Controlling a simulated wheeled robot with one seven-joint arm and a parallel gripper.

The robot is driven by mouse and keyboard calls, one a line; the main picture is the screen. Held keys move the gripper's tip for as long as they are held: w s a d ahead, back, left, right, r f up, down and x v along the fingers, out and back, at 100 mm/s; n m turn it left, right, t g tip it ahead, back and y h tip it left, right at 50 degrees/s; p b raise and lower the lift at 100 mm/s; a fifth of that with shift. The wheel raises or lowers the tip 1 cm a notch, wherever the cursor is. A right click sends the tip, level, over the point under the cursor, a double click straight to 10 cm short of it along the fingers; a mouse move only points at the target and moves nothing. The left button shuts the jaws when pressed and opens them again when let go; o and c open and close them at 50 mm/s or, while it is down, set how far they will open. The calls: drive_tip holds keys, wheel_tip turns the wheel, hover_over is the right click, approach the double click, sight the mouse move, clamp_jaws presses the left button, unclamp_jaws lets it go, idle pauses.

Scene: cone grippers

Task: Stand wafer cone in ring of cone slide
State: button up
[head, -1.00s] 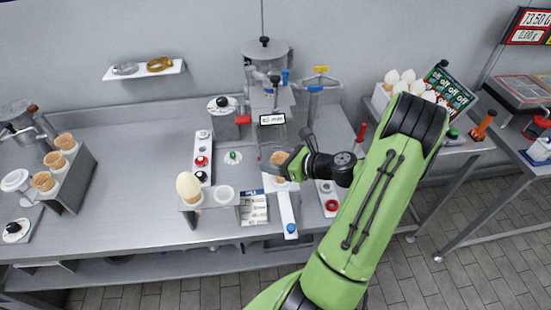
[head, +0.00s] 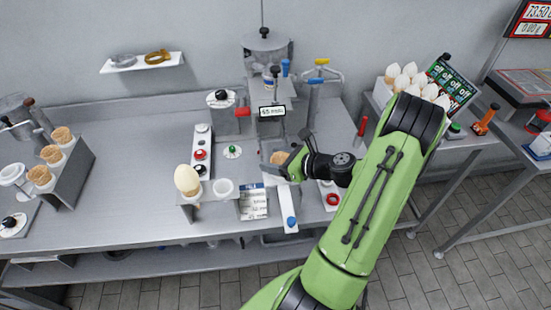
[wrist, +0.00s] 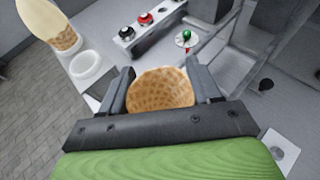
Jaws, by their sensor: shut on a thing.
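The wafer cone (head: 278,157) is a tan, waffle-patterned cone held in my gripper (head: 285,163). In the wrist view the cone (wrist: 160,88) sits between the two fingers of my gripper (wrist: 163,88), which are shut on it. The cone slide (head: 288,207) is a pale strip with a blue knob, running forward from under the dispensing machine. My gripper and the cone are over its rear end. They hide the slide's ring, so I cannot tell whether the cone is in it.
A stand (head: 212,210) to the left carries a filled cone (head: 187,180) and an empty white ring (head: 223,187). The machine with its display (head: 271,110) rises close behind my gripper. A panel of buttons (head: 201,152) lies to the left. Bare counter (head: 130,150) is further left.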

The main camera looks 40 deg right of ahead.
drive_tip(key=shift+f+b, duration=0.3)
drive_tip(key=shift+f, duration=0.3)
drive_tip(key=o, duration=0.8)
drive_tip(key=shift+r, duration=0.1)
drive_tip(key=p+v, duration=0.2)
drive_tip(key=v, duration=1.3)
drive_tip(key=shift+s+d+r, duration=0.1)
drive_tip(key=shift+s+d, duration=0.05)
drive_tip(key=shift+s, duration=0.2)
